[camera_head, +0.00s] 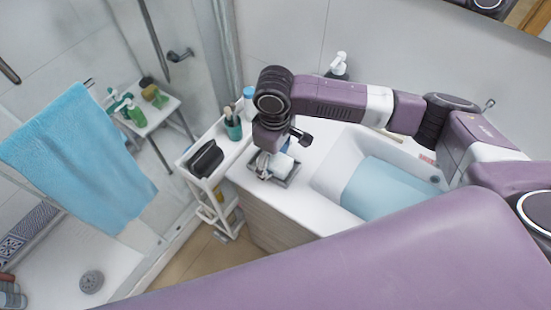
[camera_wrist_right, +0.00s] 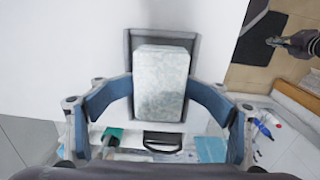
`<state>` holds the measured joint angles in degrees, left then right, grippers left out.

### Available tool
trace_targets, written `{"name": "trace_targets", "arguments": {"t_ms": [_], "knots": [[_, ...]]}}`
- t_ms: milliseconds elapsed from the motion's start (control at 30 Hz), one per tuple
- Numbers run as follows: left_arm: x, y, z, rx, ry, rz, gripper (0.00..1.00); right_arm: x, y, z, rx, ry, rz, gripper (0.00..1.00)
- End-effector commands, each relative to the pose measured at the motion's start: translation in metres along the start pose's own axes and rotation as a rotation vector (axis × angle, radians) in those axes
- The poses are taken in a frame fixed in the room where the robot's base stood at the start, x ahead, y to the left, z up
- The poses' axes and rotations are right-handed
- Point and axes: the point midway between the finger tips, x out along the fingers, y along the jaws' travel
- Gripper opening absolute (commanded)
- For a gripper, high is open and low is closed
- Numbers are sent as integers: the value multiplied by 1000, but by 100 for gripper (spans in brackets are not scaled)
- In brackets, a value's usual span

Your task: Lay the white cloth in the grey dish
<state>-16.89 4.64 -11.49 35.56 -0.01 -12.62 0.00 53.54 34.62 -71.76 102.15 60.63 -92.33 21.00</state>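The white cloth (camera_wrist_right: 161,85) is a thick, folded, pale speckled block in the right wrist view. It also shows below my right gripper in the head view (camera_head: 280,165). The grey dish (camera_wrist_right: 194,48) is a shallow rectangular tray beneath the cloth. In the head view the dish (camera_head: 293,176) sits on the white ledge at the tub's left end. My right gripper (camera_wrist_right: 161,90) points down over the dish, its blue finger pads against both sides of the cloth. I cannot tell whether the cloth touches the dish floor.
A white cart (camera_head: 191,168) with a black case (camera_head: 206,158) and a green cup (camera_head: 233,128) stands left of the ledge. A white pump bottle (camera_head: 339,65) stands behind my arm.

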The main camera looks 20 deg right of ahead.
Motion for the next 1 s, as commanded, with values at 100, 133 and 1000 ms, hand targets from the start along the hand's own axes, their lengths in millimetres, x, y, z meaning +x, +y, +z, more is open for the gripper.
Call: {"name": "trace_targets", "arguments": {"t_ms": [100,133,1000], "knots": [[0,-1,-6,-2,10,-2,0,2,0,2,2,-5,1,57],[0,-1,-6,-2,9,-2,0,2,0,2,2,-5,2,57],[23,2,8,-1,-8,1,0,-112,0,-2,1,6,6,57]]}}
